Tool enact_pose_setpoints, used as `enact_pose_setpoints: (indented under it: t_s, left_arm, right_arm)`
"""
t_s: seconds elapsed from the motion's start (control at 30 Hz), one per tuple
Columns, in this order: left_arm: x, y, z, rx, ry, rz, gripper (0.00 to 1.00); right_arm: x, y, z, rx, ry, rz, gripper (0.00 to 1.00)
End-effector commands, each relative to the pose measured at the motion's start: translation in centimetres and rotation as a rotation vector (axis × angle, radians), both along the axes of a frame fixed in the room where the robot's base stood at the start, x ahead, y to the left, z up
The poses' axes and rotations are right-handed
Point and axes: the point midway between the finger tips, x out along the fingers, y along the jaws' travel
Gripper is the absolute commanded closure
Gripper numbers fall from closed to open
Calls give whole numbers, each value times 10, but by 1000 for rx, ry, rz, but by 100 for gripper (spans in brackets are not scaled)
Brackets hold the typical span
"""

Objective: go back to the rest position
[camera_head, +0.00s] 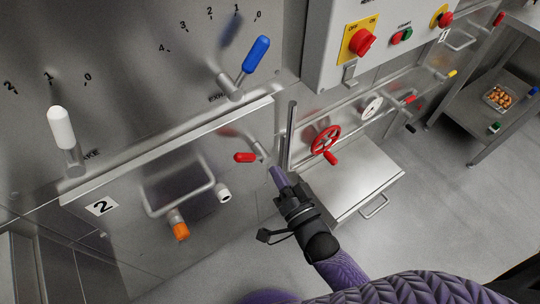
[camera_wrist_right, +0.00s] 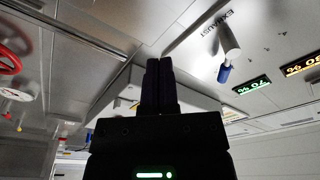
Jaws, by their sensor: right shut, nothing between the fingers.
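My right gripper (camera_head: 277,176) reaches in from the bottom of the head view, in front of the steel machine. Its fingers are shut with nothing between them. In the right wrist view the shut fingers (camera_wrist_right: 158,68) point up the picture, close together and empty. In the head view a red-tipped lever (camera_head: 245,157) is just left of the fingertips; I cannot tell whether they touch. My left gripper does not show.
A blue-handled lever (camera_head: 256,54), a white-handled lever (camera_head: 61,128) and an orange-tipped tap (camera_head: 180,230) stick out from the machine. A red handwheel (camera_head: 326,140) and a steel box (camera_head: 345,178) are at right. The grey floor (camera_head: 450,200) is clear.

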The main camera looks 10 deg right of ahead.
Motion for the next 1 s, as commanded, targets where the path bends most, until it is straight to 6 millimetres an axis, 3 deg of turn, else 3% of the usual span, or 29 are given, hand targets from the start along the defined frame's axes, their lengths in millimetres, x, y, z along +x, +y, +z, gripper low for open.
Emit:
enact_pose_setpoints:
  t_s: [0.57, 0.73, 1.0]
  left_arm:
    - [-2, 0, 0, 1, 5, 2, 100]
    - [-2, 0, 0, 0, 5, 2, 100]
    - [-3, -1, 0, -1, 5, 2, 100]
  right_arm:
    - [-3, 0, -3, -32, 36, 1, 100]
    - [-17, 0, -18, -328, 351, 38, 100]
    - [-78, -21, -23, -707, 771, 181, 100]
